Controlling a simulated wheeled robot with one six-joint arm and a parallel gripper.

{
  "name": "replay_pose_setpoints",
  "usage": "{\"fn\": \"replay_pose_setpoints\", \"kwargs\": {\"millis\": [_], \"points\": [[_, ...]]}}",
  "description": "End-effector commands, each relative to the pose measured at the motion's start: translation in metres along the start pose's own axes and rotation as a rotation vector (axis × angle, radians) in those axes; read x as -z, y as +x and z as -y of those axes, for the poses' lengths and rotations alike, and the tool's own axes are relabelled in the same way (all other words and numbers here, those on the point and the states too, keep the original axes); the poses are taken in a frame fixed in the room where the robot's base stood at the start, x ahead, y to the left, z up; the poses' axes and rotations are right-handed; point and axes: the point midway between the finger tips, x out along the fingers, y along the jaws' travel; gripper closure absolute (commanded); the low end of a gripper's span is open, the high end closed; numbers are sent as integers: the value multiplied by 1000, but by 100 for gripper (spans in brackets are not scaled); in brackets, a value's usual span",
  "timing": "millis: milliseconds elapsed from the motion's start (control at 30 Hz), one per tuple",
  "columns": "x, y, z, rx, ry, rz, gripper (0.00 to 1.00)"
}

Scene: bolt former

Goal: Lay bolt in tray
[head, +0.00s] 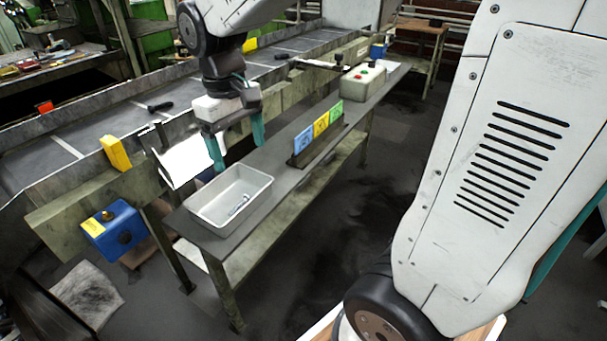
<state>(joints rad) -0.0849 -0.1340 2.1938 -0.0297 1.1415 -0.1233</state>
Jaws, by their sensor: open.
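A white tray (208,214) stands at the near left end of a narrow dark bench. A small silvery bolt (238,204) lies inside it, toward the right side of the tray floor. My gripper (239,155) hangs above the bench, over the far side of the tray and higher than its rim. Its two teal fingers are spread apart with nothing visible between them. The gripper is apart from the bolt.
Behind the tray on the bench (265,226) stands a rack with blue, yellow and green cards (320,124). Farther back is a control box (362,83) with coloured buttons. A long machine bed (110,130) with a yellow block (115,153) runs along the left.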

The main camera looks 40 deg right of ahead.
Motion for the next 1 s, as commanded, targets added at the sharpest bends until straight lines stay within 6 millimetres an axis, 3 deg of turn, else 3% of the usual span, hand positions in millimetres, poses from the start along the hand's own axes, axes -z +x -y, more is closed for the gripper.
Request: {"fn": "replay_pose_setpoints", "kwargs": {"millis": [33, 200, 300, 433, 633, 1000], "points": [[-22, -10, 0, -1, 23, -26, 18], [-94, -22, 4, 3, 105, -88, 18], [-130, -21, 7, 5, 149, -122, 18], [-164, -14, 12, 7, 193, -153, 18], [-186, -7, 14, 9, 224, -174, 18], [-187, -6, 14, 10, 225, -174, 18]]}}
